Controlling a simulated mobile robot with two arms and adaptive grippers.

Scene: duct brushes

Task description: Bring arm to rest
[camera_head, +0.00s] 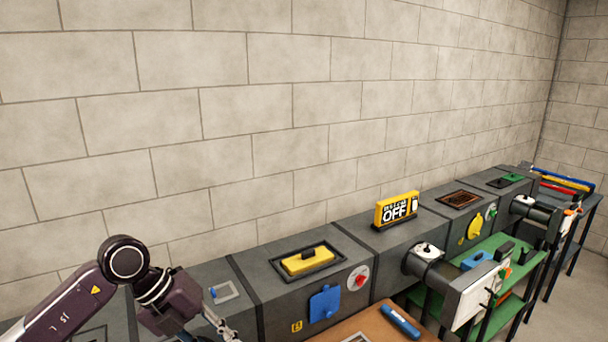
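My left arm comes in from the lower left, bent at a dark purple joint. Its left gripper (222,327) is at the bottom edge, in front of the grey duct (283,284). The gripper is small and partly cut off by the frame edge, so I cannot tell whether its fingers are open or shut. I see nothing clearly held in it. My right arm and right gripper are not in view.
The duct runs along the block wall (290,100). It carries a yellow handled piece (308,261), a blue cover (324,303) and a yellow OFF sign (397,209). A brown table (372,326) with a blue item (401,321) and a green shelf (520,254) stand in front.

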